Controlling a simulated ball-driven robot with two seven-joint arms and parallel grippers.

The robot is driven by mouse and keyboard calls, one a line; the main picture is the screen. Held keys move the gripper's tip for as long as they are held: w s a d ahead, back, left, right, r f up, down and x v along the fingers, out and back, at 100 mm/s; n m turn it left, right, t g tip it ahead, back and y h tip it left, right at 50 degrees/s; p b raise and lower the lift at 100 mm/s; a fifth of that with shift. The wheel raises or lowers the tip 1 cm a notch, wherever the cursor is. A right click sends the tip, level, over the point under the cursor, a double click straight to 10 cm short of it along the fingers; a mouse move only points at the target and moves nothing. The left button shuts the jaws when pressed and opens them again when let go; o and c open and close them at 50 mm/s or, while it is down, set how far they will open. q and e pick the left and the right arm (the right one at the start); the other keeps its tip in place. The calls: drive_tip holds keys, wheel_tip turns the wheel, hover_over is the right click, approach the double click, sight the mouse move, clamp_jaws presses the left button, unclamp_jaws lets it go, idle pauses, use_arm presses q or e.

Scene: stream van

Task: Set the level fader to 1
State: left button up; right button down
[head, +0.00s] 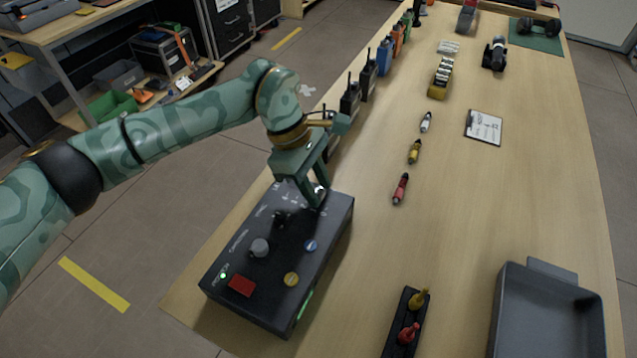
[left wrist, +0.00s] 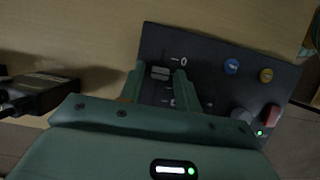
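The dark control box (head: 265,300) stands on the table's near left part, with the level fader at its far end. In the left wrist view the fader's grey cap (left wrist: 160,73) sits close to a mark that reads 0 (left wrist: 180,61). A second mark (left wrist: 171,102) lies further down and is too small to read. My left gripper (head: 319,196) reaches down onto the far end of the box. In the left wrist view its fingers (left wrist: 160,76) stand apart, one on each side of the cap, with what look like narrow gaps. My right gripper is not in view.
The box also carries a grey knob (head: 260,247), a black lever (head: 280,218), a red button (head: 241,286), and blue (head: 311,245) and yellow (head: 291,279) buttons. Several radios (head: 350,98) line the table's left edge. A grey tray (head: 507,300) stands at the near right.

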use_arm(q)
drive_tip(key=shift+o, duration=0.3)
drive_tip(key=shift+r, duration=0.15)
drive_tip(key=p+v, duration=0.3)
drive_tip(key=v, duration=1.3)
drive_tip(key=shift+a, duration=0.2)
drive_tip(key=shift+w, duration=0.1)
